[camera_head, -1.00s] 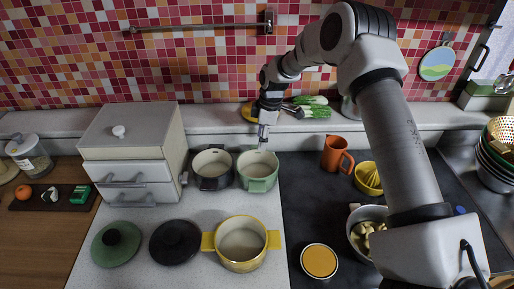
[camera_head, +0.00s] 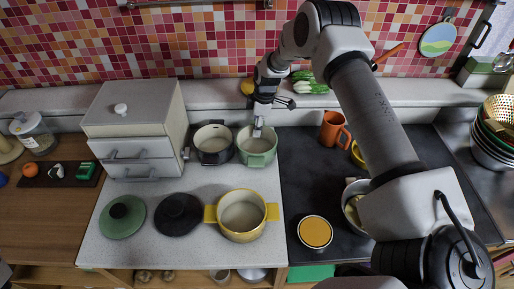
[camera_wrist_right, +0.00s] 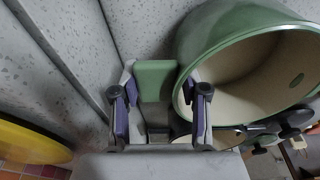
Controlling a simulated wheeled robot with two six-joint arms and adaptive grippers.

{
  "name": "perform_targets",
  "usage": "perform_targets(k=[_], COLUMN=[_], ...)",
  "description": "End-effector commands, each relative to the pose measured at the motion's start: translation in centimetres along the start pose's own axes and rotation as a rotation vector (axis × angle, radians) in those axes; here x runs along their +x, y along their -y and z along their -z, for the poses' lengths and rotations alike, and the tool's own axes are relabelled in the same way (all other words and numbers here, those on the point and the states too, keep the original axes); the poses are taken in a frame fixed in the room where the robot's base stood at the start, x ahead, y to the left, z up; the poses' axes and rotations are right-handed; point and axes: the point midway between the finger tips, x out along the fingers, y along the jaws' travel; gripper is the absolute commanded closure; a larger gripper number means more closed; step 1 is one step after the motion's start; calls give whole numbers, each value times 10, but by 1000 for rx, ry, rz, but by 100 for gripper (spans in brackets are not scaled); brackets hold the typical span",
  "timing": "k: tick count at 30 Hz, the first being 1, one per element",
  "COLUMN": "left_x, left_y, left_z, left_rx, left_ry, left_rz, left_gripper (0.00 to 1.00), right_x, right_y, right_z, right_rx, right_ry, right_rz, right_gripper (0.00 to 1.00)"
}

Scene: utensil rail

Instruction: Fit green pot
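The green pot (camera_head: 257,158) stands open and upright on the light counter, right of a black pot (camera_head: 213,157). In the right wrist view the green pot (camera_wrist_right: 235,40) fills the upper right, with its pale inside showing. My right gripper (camera_head: 258,132) is at the pot's far rim. In the wrist view its two fingers (camera_wrist_right: 160,82) stand apart, one on each side of the pot's green handle (camera_wrist_right: 155,78). A gap shows on the right of the handle; contact on the left is unclear. The green lid (camera_head: 122,217) lies at front left. My left gripper is not seen.
A black lid (camera_head: 178,214) and a yellow pot (camera_head: 242,222) stand in front. A drawer cabinet (camera_head: 133,148) is to the left. An orange jug (camera_head: 332,130) stands on the dark hob at right. Counter between the pots and front row is clear.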

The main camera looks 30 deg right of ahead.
Motion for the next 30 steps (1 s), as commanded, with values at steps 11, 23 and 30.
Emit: perform_targets(k=[11,23,30], left_x=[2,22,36], left_y=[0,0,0], left_z=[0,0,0], left_rx=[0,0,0], left_ry=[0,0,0], left_rz=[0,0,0], left_gripper=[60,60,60], right_x=[-1,-36,-50], right_y=[0,8,52], right_z=[0,-6,-55], right_rx=[1,4,3], right_ry=[0,-1,-8], right_rz=[0,2,2], right_gripper=[100,100,100])
